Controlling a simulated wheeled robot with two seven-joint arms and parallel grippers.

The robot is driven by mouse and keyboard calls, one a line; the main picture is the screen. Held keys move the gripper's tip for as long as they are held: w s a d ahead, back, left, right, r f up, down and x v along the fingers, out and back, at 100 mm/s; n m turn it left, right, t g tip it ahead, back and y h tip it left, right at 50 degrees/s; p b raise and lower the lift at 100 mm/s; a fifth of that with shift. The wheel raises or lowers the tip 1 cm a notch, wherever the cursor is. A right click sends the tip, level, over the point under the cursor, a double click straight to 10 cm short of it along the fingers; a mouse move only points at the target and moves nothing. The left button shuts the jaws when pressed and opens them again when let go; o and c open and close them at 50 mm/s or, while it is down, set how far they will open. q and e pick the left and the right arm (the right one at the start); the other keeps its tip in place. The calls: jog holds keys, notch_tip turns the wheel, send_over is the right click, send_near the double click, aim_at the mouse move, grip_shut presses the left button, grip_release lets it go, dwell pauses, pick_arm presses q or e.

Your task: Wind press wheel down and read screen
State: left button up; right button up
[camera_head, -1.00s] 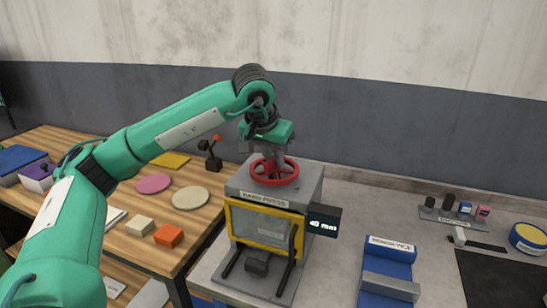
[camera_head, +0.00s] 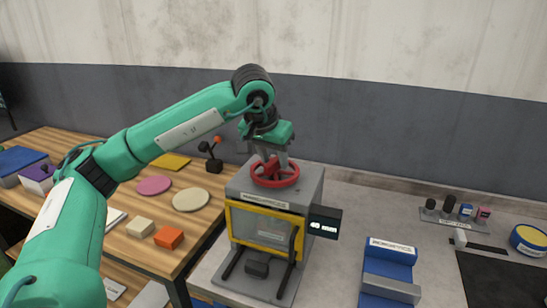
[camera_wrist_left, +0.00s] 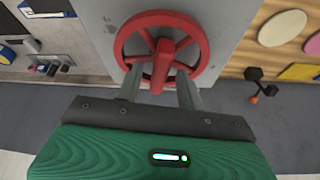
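The red press wheel (camera_head: 291,180) lies flat on top of the grey hand press (camera_head: 312,187), which has a yellow-framed window in front. The small black screen (camera_head: 323,222) at the press's right side shows white text that looks like "40 mm". My left gripper (camera_head: 272,160) points down at the wheel. In the left wrist view its two fingers (camera_wrist_left: 160,78) stand on either side of the wheel's red upright part (camera_wrist_left: 162,62), with small gaps, so it looks open. The rim of the wheel (camera_wrist_left: 203,48) surrounds the fingertips there. My right gripper is out of view.
A blue bench vice (camera_head: 391,251) stands on the grey bench right of the press. A rack with small items (camera_head: 452,216) and a yellow-rimmed round tin (camera_head: 530,240) are farther right. A wooden table (camera_head: 120,180) at left holds blocks and discs.

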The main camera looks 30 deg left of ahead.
pick_arm(q)
jog(key=v, duration=1.3)
jog(key=shift+s+r+b, duration=0.15)
jog(key=shift+r+b, duration=0.1)
jog(key=shift+b, duration=0.1)
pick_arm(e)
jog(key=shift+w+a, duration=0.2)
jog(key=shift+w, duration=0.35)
pick_arm(q)
jog(key=shift+f, duration=0.1)
